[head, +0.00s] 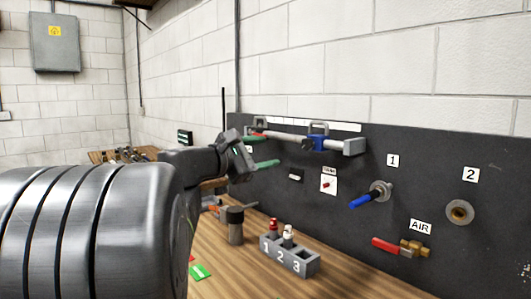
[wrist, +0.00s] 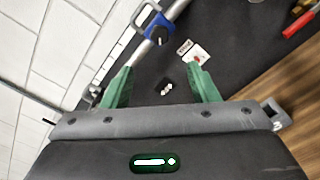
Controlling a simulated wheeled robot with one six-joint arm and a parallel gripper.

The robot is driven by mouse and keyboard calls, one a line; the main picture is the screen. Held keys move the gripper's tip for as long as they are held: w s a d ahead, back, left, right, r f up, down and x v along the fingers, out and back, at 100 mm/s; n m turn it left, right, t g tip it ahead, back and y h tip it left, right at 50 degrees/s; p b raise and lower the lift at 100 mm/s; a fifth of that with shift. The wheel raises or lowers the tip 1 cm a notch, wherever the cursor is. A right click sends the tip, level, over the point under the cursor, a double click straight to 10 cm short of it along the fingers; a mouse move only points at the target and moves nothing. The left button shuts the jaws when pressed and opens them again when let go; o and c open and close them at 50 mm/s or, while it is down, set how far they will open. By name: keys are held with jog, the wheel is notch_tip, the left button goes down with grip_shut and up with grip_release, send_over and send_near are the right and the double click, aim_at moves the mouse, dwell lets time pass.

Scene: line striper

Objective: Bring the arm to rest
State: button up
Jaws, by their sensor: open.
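My gripper (head: 262,149) is held out in front of the dark panel (head: 440,165), at the left part of a grey bar with a blue clamp (head: 319,140). Its two green fingers are spread apart with nothing between them. They also show in the wrist view, where the open gripper (wrist: 163,82) faces the panel and a small black fitting (wrist: 166,86) shows in the gap. The bar and its blue clamp (wrist: 158,30) run past the upper end of the gap. I cannot tell if a finger touches the bar. My arm spans the left of the head view.
A grey block numbered 1, 2, 3 (head: 290,257) holds a red-topped and a white-topped piece. A dark cylinder (head: 235,226) stands left of it on the wooden bench.

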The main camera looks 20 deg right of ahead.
aim_at(305, 144)
jog(key=p+x, duration=0.1)
jog(key=x, duration=1.3)
jog(key=shift+a, duration=0.1)
